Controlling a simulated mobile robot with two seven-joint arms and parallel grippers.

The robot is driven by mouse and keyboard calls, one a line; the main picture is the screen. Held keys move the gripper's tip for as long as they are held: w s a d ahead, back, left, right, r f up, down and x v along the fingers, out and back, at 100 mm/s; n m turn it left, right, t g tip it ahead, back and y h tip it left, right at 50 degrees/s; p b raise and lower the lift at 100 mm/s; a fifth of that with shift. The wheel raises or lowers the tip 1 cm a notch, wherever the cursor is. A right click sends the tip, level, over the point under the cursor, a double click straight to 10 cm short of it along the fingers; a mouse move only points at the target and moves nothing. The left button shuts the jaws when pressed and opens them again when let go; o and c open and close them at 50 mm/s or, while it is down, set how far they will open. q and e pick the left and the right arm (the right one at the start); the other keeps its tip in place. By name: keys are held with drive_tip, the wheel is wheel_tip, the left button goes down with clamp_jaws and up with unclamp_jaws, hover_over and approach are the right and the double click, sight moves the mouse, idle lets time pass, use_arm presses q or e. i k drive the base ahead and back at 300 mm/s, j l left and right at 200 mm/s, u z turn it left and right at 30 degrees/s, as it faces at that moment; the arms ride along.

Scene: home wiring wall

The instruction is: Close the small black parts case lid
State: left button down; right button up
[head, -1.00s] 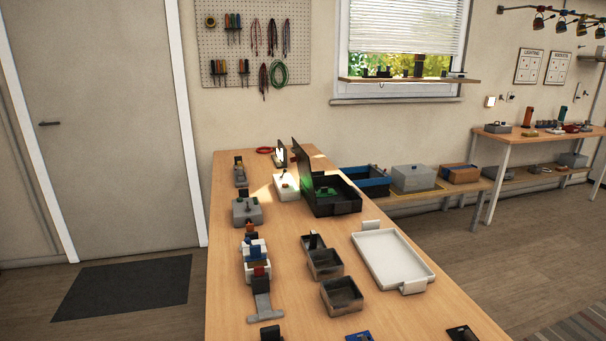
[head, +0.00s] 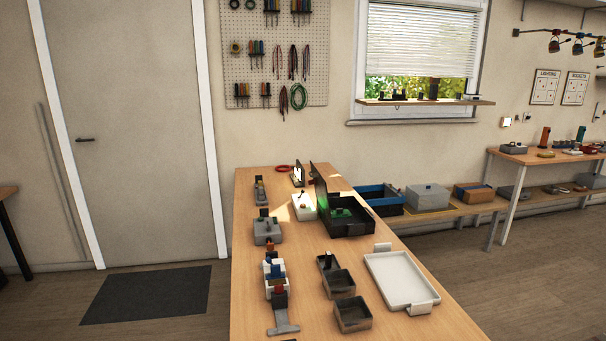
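The small black parts case (head: 352,226) stands toward the far end of the long wooden table, right of the middle. A green item (head: 341,213) shows inside the case. Neither of my grippers is in the head view, and nothing touches the case.
A white tray (head: 413,297) and two dark open boxes (head: 353,315) lie nearer on the wooden table (head: 262,325). A white box (head: 303,207) stands close left of the lid. Several devices line the left edge. A low shelf (head: 440,213) stands behind.

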sight(321, 188)
drive_tip(key=k, duration=1.25)
drive_tip(key=z, duration=1.85)
drive_tip(key=j, duration=3.45)
